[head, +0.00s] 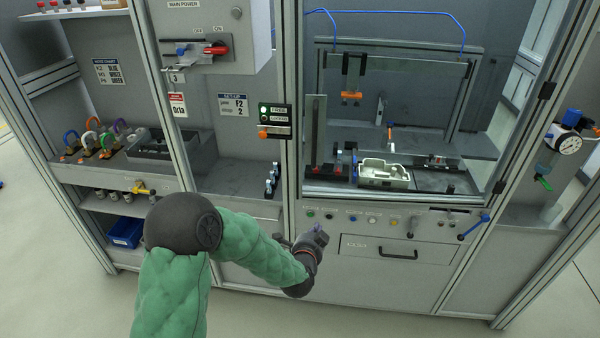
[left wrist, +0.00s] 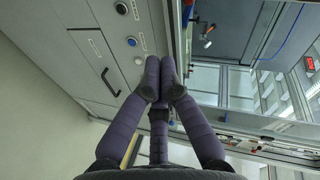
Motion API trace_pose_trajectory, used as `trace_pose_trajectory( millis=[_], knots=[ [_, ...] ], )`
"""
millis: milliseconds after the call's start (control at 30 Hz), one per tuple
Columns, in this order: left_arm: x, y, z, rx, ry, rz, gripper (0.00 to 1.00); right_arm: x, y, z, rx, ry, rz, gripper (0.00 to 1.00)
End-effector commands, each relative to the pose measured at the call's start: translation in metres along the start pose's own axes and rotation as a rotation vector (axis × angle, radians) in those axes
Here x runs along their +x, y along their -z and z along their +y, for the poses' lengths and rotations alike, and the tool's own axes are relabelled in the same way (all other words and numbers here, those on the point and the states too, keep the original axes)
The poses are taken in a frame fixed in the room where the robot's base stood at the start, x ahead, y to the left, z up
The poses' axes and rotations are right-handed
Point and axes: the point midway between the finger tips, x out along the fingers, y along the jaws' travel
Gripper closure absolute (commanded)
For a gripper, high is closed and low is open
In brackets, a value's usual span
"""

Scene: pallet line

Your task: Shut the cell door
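The cell's front opening (head: 395,197) has a dark-edged metal frame, with black hinge-like blocks (head: 547,90) on its right post. I cannot clearly make out a clear door panel or how far it stands from the frame. A tall grey bar (head: 316,130) shows at the opening's left side. My left gripper (head: 320,236) is below the opening's lower left corner, in front of the button panel. In the left wrist view its purple-grey fingers (left wrist: 164,92) come together at the tips beside the frame edge, with nothing visible between them. My right gripper is out of view.
A row of buttons (head: 372,219) and a drawer with a black handle (head: 398,254) are below the opening. A pale casting (head: 384,174) lies inside the cell. Free floor shows in front.

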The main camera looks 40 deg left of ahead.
Motion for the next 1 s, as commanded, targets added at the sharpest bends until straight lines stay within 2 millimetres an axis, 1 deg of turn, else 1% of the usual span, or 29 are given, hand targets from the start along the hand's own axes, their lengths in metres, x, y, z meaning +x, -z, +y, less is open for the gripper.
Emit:
trace_pose_trajectory(
  millis=[33,100,200,300,433,567,667,1000],
  knots=[
    [-0.003,-0.004,-0.025,0.061,0.073,-0.012,1.00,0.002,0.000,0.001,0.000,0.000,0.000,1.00],
    [-0.007,-0.008,-0.054,0.148,0.156,-0.036,1.00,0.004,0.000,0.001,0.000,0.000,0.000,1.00],
    [-0.015,-0.014,-0.086,0.246,0.247,-0.074,1.00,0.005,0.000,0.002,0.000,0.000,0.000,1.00],
    [-0.021,-0.018,-0.106,0.311,0.304,-0.105,1.00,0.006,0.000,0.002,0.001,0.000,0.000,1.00],
    [-0.024,-0.020,-0.117,0.349,0.333,-0.124,1.00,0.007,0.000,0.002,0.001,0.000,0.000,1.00],
    [-0.014,-0.021,-0.120,0.353,0.335,-0.127,1.00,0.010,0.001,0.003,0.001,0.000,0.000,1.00],
    [-0.001,-0.023,-0.125,0.352,0.336,-0.127,1.00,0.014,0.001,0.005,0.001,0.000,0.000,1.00],
    [0.059,-0.027,-0.145,0.351,0.334,-0.126,1.00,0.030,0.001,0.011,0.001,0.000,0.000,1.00]
  ],
)
